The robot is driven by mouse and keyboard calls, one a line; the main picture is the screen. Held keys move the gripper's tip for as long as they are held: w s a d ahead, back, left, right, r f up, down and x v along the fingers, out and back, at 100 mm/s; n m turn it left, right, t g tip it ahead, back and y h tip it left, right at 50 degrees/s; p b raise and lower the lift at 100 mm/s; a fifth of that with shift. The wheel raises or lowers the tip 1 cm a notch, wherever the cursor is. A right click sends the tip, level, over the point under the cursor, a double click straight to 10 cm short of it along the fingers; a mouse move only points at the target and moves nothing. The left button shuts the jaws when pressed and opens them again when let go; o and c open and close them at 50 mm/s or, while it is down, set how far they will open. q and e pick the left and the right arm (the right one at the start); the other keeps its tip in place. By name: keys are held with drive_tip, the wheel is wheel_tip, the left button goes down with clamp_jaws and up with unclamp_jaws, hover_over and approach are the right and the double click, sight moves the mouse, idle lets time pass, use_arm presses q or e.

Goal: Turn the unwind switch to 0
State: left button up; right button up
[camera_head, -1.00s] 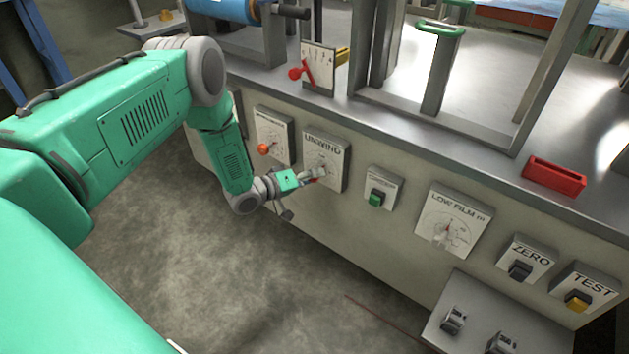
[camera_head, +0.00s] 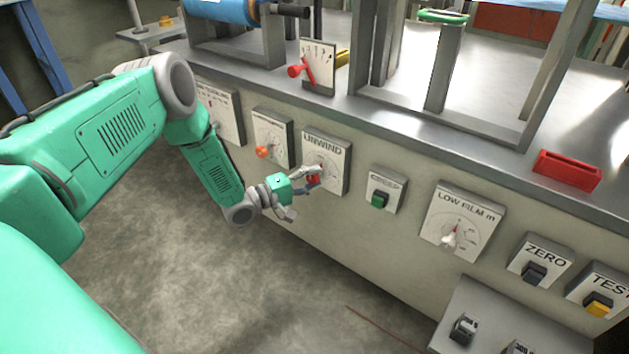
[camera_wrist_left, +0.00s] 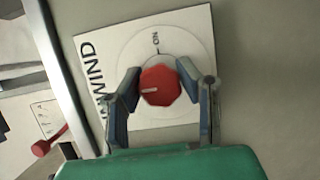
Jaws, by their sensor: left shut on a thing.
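The unwind switch is a red knob (camera_wrist_left: 160,86) on a white square panel marked UNWIND (camera_head: 335,156). In the left wrist view the knob's pale pointer mark points left, away from the ON label at the top of the dial. My left gripper (camera_wrist_left: 163,90) is shut on the red knob, with one finger on each side of it. In the head view the left gripper (camera_head: 314,177) reaches the lower part of the panel and partly covers the knob. The 0 label cannot be made out. My right gripper is not in view.
Left of the panel is a dial with an orange-red knob (camera_head: 262,152). Right of it are a green switch (camera_head: 380,199), the LOW FILM dial (camera_head: 461,222) and the ZERO switch (camera_head: 534,272). A red lever (camera_head: 301,71) stands on the bench above.

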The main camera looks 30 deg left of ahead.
use_arm(q)
drive_tip(key=shift+a, duration=0.45)
drive_tip(key=o, duration=1.2)
drive_tip(key=shift+f, duration=0.1)
drive_tip(key=shift+c, duration=0.2)
drive_tip(key=shift+o, duration=0.2)
drive_tip(key=shift+f, duration=0.1)
drive_tip(key=shift+s, duration=0.25)
drive_tip(key=v, duration=1.1)
drive_tip(key=shift+s+a, duration=0.25)
drive_tip(key=shift+f, duration=0.15)
